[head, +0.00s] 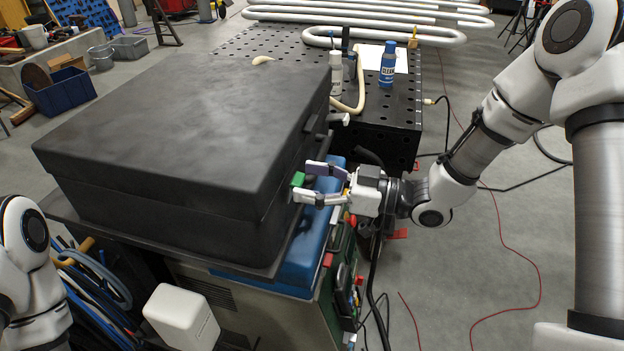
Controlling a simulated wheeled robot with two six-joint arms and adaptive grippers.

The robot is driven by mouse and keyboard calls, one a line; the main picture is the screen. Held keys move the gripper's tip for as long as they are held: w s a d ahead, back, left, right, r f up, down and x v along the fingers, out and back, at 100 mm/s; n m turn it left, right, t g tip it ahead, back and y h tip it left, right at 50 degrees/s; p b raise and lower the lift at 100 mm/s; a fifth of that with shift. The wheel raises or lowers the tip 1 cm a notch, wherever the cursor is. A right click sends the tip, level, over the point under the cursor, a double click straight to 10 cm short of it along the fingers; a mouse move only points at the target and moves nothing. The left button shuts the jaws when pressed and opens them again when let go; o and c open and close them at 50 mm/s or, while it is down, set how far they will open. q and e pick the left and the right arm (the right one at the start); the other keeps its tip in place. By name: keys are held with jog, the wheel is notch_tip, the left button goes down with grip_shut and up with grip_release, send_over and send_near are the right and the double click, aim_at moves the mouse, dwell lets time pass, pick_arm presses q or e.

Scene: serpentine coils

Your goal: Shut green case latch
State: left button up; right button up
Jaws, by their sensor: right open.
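A large black case (185,115) with its lid down sits on top of a cart at the left. A small green latch (298,179) is on the case's right side, towards the near corner. My right gripper (312,182) is open, its fingertips at the green latch; I cannot tell whether they touch it.
A black perforated table (270,42) stands behind the case, with a blue bottle (388,65) and a white bottle (336,76) on it. A blue box (305,250) lies under the case's right side. Hoses and cables hang beside the cart. Floor at the right is mostly open.

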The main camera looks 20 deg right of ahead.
jog(key=c, duration=1.1)
jog(key=p, duration=0.2)
jog(key=r+h+p, duration=0.1)
jog(key=p, duration=0.1)
jog(key=shift+w+a+r+g, duration=0.15)
jog(key=shift+a+r+g, duration=0.15)
jog(key=shift+a+g, duration=0.1)
jog(key=shift+c, duration=0.2)
jog(key=shift+w+f+h, duration=0.1)
jog(key=shift+h, duration=0.4)
jog(key=shift+f, duration=0.25)
jog(key=o, duration=1.1)
jog(key=shift+o, duration=0.2)
jog(key=shift+w+a, duration=0.1)
jog(key=shift+a, duration=0.05)
